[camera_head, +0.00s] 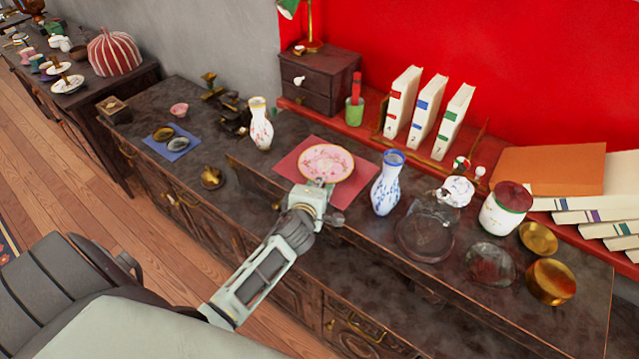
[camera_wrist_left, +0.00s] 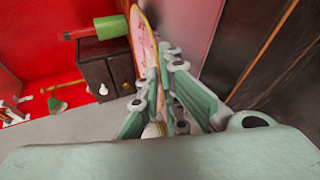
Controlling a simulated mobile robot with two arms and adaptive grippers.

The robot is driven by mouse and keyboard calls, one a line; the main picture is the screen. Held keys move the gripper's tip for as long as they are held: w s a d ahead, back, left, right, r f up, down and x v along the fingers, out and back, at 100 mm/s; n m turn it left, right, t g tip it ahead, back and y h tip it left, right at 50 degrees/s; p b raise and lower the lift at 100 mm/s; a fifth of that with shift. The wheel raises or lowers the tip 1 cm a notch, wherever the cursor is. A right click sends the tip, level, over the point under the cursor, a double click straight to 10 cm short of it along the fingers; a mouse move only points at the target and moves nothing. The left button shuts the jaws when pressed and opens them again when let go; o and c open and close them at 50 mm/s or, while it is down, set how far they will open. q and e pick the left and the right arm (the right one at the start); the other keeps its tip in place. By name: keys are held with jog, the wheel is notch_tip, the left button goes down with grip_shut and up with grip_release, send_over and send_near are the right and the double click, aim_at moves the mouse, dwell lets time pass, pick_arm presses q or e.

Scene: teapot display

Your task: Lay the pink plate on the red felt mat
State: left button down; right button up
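The pink plate (camera_head: 326,162), with a gold rim and floral pattern, is face up over the red felt mat (camera_head: 345,193) in the head view. The mat shows around it on several sides. My left gripper (camera_head: 320,184) is at the plate's near rim and appears shut on it. In the left wrist view, the plate (camera_wrist_left: 144,45) is seen nearly edge-on, its rim between the fingers of my left gripper (camera_wrist_left: 163,105). Whether the plate touches the mat is hard to tell. My right gripper is not in view.
A blue-and-white vase (camera_head: 387,185) stands close to the mat's right, with a glass dome (camera_head: 425,232) beyond it. A floral white vase (camera_head: 260,125) stands to the left. A small drawer cabinet (camera_head: 318,80) and books (camera_head: 402,100) are behind.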

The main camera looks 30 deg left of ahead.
pick_arm(q)
jog(key=c, duration=2.3)
grip_release()
jog(key=shift+o, duration=0.2)
jog(key=shift+r, duration=0.1)
jog(key=shift+s+d, duration=0.25)
jog(key=shift+s, duration=0.25)
jog(key=b+v, duration=0.1)
jog(key=v, duration=1)
jog(key=shift+r, duration=0.15)
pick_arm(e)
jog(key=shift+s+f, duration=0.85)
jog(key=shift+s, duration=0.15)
pick_arm(q)
jog(key=shift+a, duration=0.1)
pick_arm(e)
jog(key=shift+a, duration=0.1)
